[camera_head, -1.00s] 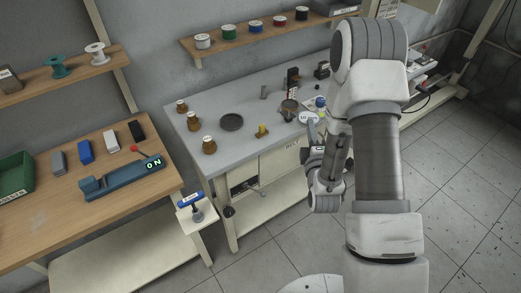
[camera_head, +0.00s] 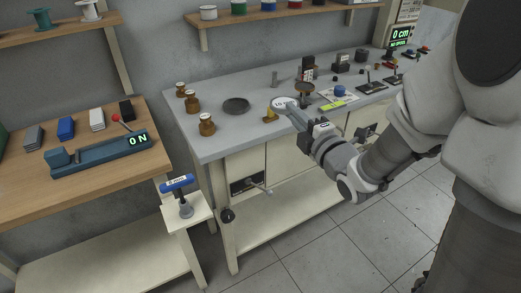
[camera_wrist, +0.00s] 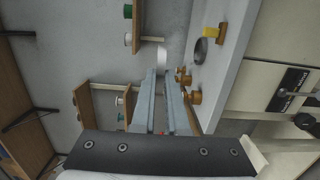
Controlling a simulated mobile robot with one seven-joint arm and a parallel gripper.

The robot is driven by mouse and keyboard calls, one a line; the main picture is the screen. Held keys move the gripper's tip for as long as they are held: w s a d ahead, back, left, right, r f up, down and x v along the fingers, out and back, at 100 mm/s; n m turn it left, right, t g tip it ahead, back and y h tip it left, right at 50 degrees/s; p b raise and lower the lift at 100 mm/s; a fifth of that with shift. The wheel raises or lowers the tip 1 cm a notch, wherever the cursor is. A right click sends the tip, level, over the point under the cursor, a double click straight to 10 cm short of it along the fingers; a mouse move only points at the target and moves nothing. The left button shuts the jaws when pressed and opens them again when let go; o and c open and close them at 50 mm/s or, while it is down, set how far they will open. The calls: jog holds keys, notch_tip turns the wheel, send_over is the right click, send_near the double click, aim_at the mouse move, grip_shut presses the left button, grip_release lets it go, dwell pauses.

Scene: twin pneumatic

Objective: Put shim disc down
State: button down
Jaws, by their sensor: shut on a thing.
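The shim disc (camera_head: 283,102) is a pale round disc with a dark mark, likely lettering. My gripper (camera_head: 293,109) is shut on it and holds it above the grey bench. In the wrist view the disc (camera_wrist: 163,60) shows as a thin pale shape at the tips of my gripper (camera_wrist: 161,76). In the head view a small yellow-brass piece (camera_head: 270,116) stands on the bench just below and left of the disc. A dark round dish (camera_head: 236,105) lies flat on the bench further left.
Several brass weights (camera_head: 207,125) stand at the bench's left end. A dark pan (camera_head: 304,89), a blue-topped item (camera_head: 340,91) and small blocks stand to the right. A wooden table with a blue fixture (camera_head: 98,155) is at left. Bare bench top (camera_head: 240,135) lies in front of the dish.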

jog(key=s+a+f+n+y+b, duration=0.1)
jog(key=s+a+f+b, duration=0.15)
jog(key=b, duration=0.25)
jog(key=shift+g, duration=0.4)
jog(key=shift+w+a+f+b, duration=0.6)
jog(key=shift+w+f+b, duration=0.15)
jog(key=shift+w+f, duration=1.05)
jog(key=shift+w+a+f+b, duration=0.55)
jog(key=shift+w+f+b, duration=0.15)
jog(key=shift+w+f, duration=1.1)
jog(key=shift+w+a+f+b, duration=0.7)
jog(key=shift+w+f, duration=0.8)
jog(key=shift+f, duration=0.6)
jog(key=shift+d+f+b, duration=0.1)
jog(key=shift+f+b, duration=0.05)
jog(key=shift+b, duration=0.15)
jog(key=c, duration=0.9)
grip_release()
